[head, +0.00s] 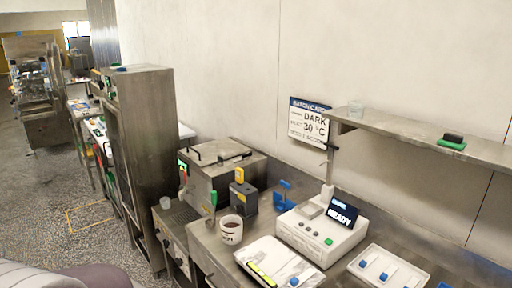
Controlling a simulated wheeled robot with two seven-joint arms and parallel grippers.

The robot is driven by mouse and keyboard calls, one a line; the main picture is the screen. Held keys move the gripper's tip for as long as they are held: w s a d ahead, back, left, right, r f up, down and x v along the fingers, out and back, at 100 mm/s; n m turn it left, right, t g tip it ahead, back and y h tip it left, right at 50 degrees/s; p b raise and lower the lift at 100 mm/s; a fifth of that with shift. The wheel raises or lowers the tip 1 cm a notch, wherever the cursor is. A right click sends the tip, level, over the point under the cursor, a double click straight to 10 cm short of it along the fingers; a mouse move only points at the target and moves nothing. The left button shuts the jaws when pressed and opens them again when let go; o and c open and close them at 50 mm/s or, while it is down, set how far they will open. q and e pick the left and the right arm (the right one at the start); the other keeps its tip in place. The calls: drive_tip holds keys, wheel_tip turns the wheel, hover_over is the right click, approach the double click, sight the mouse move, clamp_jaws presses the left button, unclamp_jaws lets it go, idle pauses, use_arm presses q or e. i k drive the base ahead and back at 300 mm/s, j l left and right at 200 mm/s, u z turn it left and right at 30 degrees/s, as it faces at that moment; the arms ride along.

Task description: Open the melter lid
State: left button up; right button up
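The melter appears to be the square steel box (203,183) at the back of the counter, against the wall. Its flat steel lid (226,153) lies level on top, with dark handle-like bars along it, and looks closed. The inside of the box is hidden. Neither of my grippers is in view, and nothing is seen touching the lid.
A mug (231,230) of dark liquid and a grey block with a yellow top (239,176) stand before the box. A white device reading READY (322,235) is to the right. A tall steel cabinet (147,160) rises on the left; a shelf (425,137) hangs at right.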

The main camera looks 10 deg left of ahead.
sight(205, 155)
drive_tip(key=i+j+z, duration=0.3)
drive_tip(key=j+z, duration=0.25)
drive_tip(key=i+j+z, duration=0.3)
drive_tip(key=j+z, duration=0.25)
drive_tip(key=j, duration=0.2)
drive_tip(key=j+z, duration=0.3)
drive_tip(key=j, duration=0.1)
